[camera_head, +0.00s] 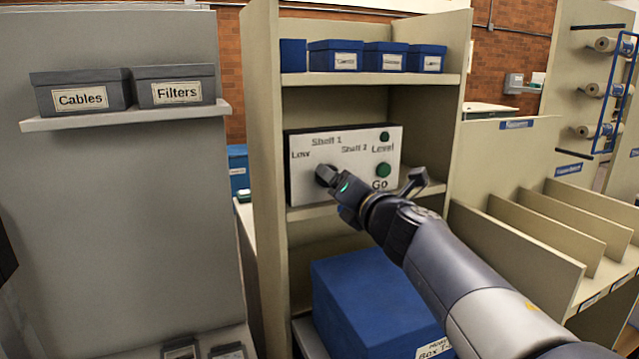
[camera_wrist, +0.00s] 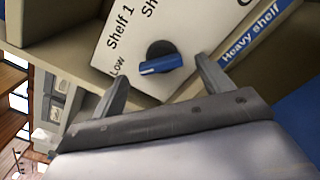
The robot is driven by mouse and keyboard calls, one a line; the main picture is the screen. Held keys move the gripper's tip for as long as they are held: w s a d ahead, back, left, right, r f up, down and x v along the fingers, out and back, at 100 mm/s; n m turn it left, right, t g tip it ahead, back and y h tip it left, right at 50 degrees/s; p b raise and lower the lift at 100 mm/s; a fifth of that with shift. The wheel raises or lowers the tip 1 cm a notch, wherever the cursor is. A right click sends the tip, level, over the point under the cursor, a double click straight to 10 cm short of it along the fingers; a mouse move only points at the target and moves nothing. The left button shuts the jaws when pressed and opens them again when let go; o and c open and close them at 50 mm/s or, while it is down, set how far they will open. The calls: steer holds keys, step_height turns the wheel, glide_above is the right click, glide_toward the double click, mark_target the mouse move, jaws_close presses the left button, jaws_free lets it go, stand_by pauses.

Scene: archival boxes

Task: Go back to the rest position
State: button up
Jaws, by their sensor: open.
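My gripper (camera_head: 328,177) is in front of the lower left part of a white control panel (camera_head: 308,167) in the shelf unit. In the wrist view my gripper (camera_wrist: 160,82) is open, its two fingers apart with a dark knob with a blue bar (camera_wrist: 160,64) showing between and beyond them. I cannot tell whether a finger touches the knob. The panel reads Low, Shelf 1, Shelf 2 and Level, and has a green Go button (camera_head: 382,170) and a smaller dark green button (camera_head: 384,136). In the head view the gripper hides the knob.
A large blue box (camera_head: 350,300) stands below the panel, under my arm. Small blue boxes (camera_head: 335,56) line the shelf above. Grey Cables (camera_head: 80,82) and Filters (camera_head: 174,74) boxes sit on a left ledge. Upright dividers (camera_head: 545,225) stand at right.

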steer(key=x, duration=0.4)
steer(key=shift+w+a, duration=0.1)
steer(key=shift+w, duration=0.1)
steer(key=shift+r+m+p, duration=0.2)
steer(key=shift+m+p, duration=0.35)
steer(key=shift+m, duration=0.15)
steer(key=m+p, duration=0.1)
steer(key=m, duration=0.2)
steer(key=shift+s, duration=0.15)
steer(key=m+p, duration=0.2)
steer(key=m, duration=0.1)
steer(key=m+p, duration=0.2)
steer(key=m, duration=0.1)
steer(key=shift+d+p, duration=0.25)
steer(key=shift+p, duration=0.1)
steer(key=m+p, duration=0.5)
steer(key=shift+f, duration=0.1)
steer(key=m+p, duration=0.3)
steer(key=p, duration=0.2)
steer(key=shift+f, duration=0.1)
steer(key=shift+f+m+p, duration=0.1)
steer(key=shift+m+p, duration=0.55)
steer(key=shift+m, duration=0.05)
steer(key=shift+f, duration=0.15)
